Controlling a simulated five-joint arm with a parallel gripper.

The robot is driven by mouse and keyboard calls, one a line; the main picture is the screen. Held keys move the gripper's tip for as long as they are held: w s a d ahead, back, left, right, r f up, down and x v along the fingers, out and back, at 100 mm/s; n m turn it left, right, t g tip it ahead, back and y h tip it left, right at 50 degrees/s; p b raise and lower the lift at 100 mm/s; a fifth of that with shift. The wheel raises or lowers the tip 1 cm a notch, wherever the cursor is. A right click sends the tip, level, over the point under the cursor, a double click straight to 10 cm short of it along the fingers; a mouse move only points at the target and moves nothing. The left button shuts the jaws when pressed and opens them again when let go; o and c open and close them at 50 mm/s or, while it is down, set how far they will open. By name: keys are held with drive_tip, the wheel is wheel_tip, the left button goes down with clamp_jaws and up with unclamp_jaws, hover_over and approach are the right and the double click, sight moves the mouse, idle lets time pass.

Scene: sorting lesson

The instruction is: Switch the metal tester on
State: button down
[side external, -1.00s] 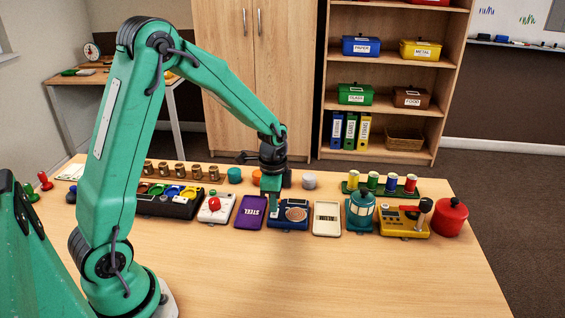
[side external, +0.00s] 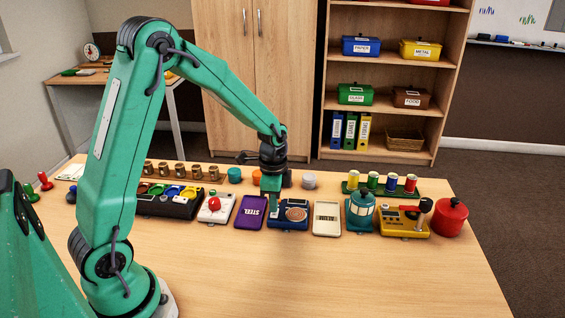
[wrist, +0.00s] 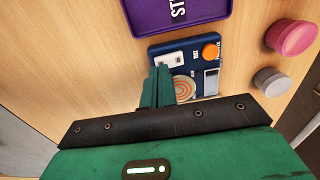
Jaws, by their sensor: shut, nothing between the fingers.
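The metal tester is a dark blue box (side external: 292,226) with a copper-coloured coil disc on top, in the middle of the row on the table. In the wrist view the tester (wrist: 190,48) shows a white switch plate (wrist: 170,60), an orange knob (wrist: 210,51), the ringed coil (wrist: 184,89) and a small grey display (wrist: 211,81). My gripper (side external: 273,212) is shut and empty, pointing down over the tester's left part. In the wrist view my fingertips (wrist: 160,72) are just beside the switch plate and hide part of the tester. I cannot tell whether they touch it.
A purple tray marked STEEL (side external: 251,212) lies close left of the tester, and a cream tray (side external: 326,218) close right. A teal lantern-like device (side external: 361,211) and a yellow device (side external: 402,222) stand further right. The table front (side external: 300,275) is clear.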

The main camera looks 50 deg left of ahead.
sight(274, 215)
drive_tip(key=shift+f, duration=0.9)
idle(0.8)
drive_tip(key=shift+r, duration=3.55)
drive_tip(key=shift+r, duration=0.1)
drive_tip(key=s+d+r+n+t, duration=0.2)
drive_tip(key=s+d+r+n, duration=0.1)
drive_tip(key=s+r, duration=0.4)
drive_tip(key=s+d+r+n+t, duration=0.3)
drive_tip(key=s+r+n, duration=0.3)
drive_tip(key=s, duration=0.5)
drive_tip(key=shift+r+t, duration=0.3)
drive_tip(key=shift+r, duration=0.3)
